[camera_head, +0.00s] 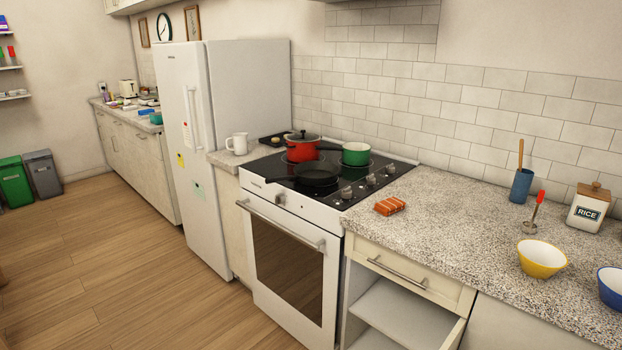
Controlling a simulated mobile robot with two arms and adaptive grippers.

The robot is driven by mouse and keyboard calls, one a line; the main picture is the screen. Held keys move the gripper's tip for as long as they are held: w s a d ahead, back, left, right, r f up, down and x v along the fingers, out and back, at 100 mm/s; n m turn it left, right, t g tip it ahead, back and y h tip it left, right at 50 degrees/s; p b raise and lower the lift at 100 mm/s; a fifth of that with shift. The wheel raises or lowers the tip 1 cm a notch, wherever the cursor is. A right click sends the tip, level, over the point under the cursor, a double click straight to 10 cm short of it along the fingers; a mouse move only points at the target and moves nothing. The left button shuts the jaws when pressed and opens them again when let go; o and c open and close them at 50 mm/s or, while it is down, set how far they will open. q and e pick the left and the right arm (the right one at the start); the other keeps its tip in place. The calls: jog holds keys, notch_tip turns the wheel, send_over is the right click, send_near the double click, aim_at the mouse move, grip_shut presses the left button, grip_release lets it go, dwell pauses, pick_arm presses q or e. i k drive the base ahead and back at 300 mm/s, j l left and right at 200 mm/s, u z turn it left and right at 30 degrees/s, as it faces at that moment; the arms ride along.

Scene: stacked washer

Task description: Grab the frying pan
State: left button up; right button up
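A black frying pan (316,174) sits on the front part of the black stovetop (352,185). Its dark handle seems to point left, toward the stove's left edge, but it blends with the dark surface. A red pot with a lid (302,147) stands behind the pan to the left. A green pot (356,153) stands behind it to the right. Neither of my grippers shows in the head view.
The white oven (288,262) is closed below the stovetop. Right of it, an open-fronted cabinet (405,312) sits under the drawer (415,272). An orange packet (390,206) lies on the counter beside the stove. A white jug (237,144) stands left. The wooden floor (120,270) at left is clear.

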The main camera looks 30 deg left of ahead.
aim_at(314, 173)
jog(key=i+j, duration=0.1)
jog(key=j, duration=0.3)
jog(key=i+j, duration=0.1)
jog(key=j, duration=0.35)
jog(key=i+j, duration=0.1)
jog(key=j, duration=0.3)
